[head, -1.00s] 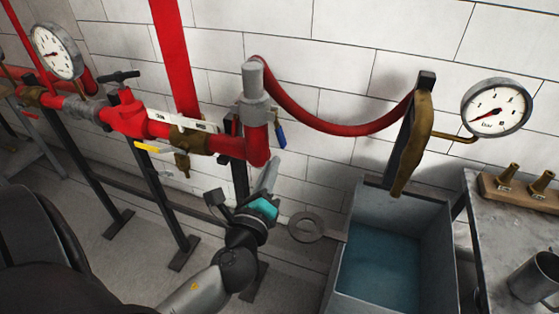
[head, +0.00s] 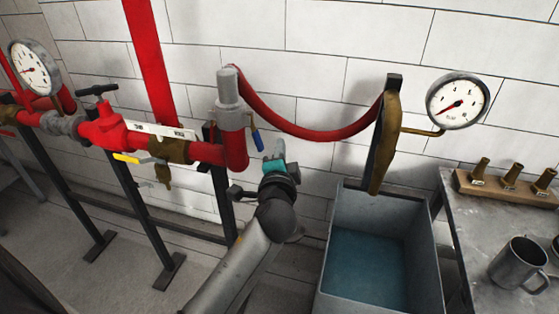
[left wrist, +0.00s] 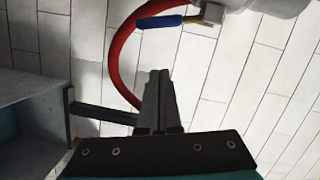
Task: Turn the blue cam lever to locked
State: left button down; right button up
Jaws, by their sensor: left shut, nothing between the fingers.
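The blue cam lever (head: 257,139) hangs downward at a tilt, on the right side of the grey coupling (head: 229,100) that tops the red pipe elbow. It also shows in the left wrist view (left wrist: 161,21), lying nearly level near the top edge, fixed to a brass-coloured piece at its right end. My left gripper (head: 279,146) is to the right of the lever and slightly below it in the head view, apart from it. In the left wrist view its closed fingers (left wrist: 158,76) point up, below the lever, with nothing between them. My right gripper is in no view.
A red hose (head: 315,134) loops from the coupling to a brass-edged holder (head: 383,140) beside a gauge (head: 458,102). An open grey tank (head: 425,235) stands below right. A yellow lever (head: 126,158) sits on the pipe at left. A bench (head: 465,225) holds brass nozzles and a mug (head: 518,264).

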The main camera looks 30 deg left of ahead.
aim_at(259, 145)
pick_arm(q)
jog(key=a, duration=0.2)
jog(key=a+f, duration=0.1)
jog(key=a, duration=0.1)
jog(key=shift+w+a+f, duration=0.15)
jog(key=shift+w+a, duration=0.05)
jog(key=shift+a, duration=0.05)
jog(key=shift+s+a+f+m, duration=0.25)
jog(key=shift+a+f+m, duration=0.1)
jog(key=shift+a+m, duration=0.3)
jog(key=shift+a, duration=0.15)
